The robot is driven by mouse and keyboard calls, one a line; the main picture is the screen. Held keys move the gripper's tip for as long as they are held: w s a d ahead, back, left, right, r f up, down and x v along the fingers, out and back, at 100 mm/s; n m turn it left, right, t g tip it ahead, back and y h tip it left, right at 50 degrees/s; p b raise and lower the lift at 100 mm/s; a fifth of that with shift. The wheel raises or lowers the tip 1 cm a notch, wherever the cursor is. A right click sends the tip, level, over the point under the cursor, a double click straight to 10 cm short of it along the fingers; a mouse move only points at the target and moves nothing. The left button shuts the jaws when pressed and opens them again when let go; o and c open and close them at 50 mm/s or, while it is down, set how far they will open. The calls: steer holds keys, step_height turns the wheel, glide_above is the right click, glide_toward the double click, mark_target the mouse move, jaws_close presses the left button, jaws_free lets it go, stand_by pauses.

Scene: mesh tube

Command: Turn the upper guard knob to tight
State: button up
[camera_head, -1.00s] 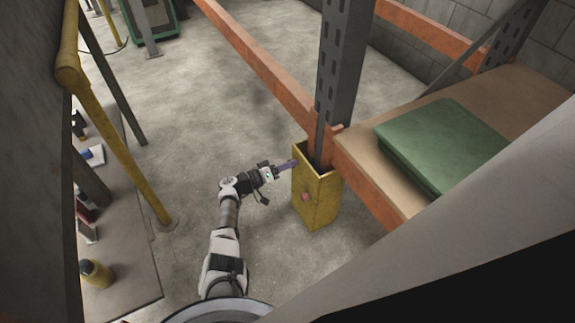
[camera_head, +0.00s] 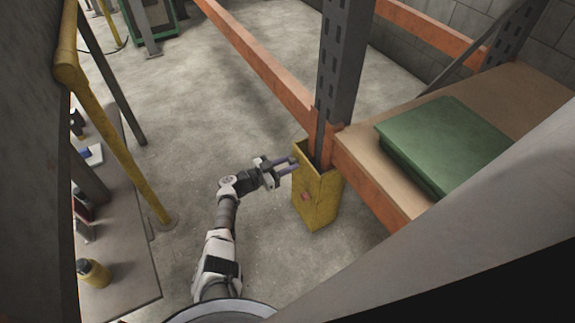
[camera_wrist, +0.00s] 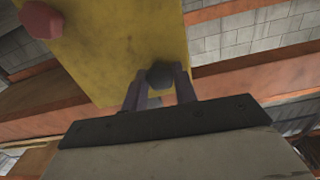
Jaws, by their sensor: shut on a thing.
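The yellow guard (camera_head: 318,205) stands around the foot of a grey rack upright. A dark, many-sided knob (camera_wrist: 161,75) on the guard's face sits between my fingertips in the wrist view. My gripper (camera_head: 292,162) reaches the upper part of the guard's left face and is shut on this knob (camera_wrist: 160,88). The fingers hide the knob in the head view. A reddish knob (camera_head: 306,196) sits lower on the same face, clear of my gripper. It also shows at the upper left of the wrist view (camera_wrist: 41,20). I see no tightness marking.
Orange rack beams (camera_head: 262,70) meet the grey upright (camera_head: 340,85) just behind the guard. A green flat box (camera_head: 440,145) lies on the wooden shelf at right. A bench with several small items stands at left. The floor around my arm is clear.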

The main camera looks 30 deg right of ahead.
steer(key=m+b, duration=0.3)
steer(key=m, duration=0.7)
steer(key=shift+m, duration=0.4)
stand_by(0.4)
steer(key=o, duration=1)
steer(key=shift+a, duration=0.1)
steer(key=a, duration=0.4)
steer(key=a+p, duration=0.1)
steer(key=a, duration=0.4)
steer(key=w+a+p, duration=0.1)
steer(key=a, duration=0.3)
steer(key=shift+a, duration=0.35)
